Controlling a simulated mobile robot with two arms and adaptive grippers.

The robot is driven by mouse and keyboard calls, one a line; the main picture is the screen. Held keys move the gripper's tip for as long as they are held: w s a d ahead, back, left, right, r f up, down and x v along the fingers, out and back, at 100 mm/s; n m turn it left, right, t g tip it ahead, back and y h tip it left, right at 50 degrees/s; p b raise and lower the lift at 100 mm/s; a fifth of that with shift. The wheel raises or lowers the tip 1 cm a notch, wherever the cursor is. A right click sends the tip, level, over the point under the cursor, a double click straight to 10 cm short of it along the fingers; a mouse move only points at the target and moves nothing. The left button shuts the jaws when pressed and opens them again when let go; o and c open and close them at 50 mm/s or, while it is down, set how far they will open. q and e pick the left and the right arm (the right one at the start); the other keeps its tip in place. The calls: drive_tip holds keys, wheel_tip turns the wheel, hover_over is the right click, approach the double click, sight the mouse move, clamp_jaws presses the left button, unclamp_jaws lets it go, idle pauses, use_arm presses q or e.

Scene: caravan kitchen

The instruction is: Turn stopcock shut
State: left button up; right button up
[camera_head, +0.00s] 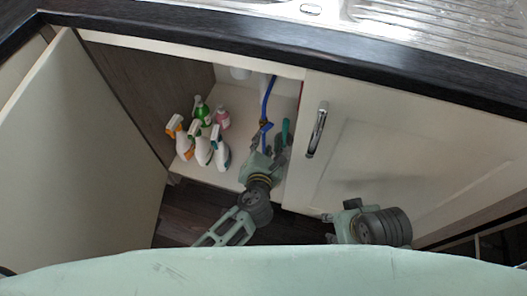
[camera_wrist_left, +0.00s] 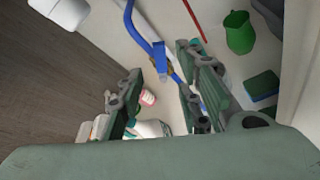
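The stopcock (camera_wrist_left: 160,62) has a blue lever and a brass-coloured body on a blue pipe (camera_wrist_left: 140,28) inside the open cupboard. In the head view the stopcock (camera_head: 264,123) shows small, just beyond my left gripper (camera_head: 266,143). In the left wrist view my left gripper (camera_wrist_left: 158,75) is open, its two fingers apart with the stopcock seen between and beyond their tips. I cannot tell whether a finger touches it. My right gripper (camera_head: 347,210) is low in front of the closed door, mostly hidden by its own wrist; its opening does not show.
Several spray bottles (camera_head: 202,148) stand left of the pipe on the cupboard floor. A green cup (camera_wrist_left: 239,32) and a sponge (camera_wrist_left: 262,85) are to the right. The open door (camera_head: 80,150) is at left, the closed door (camera_head: 400,150) at right.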

use_arm(q)
drive_tip(key=v, duration=0.5)
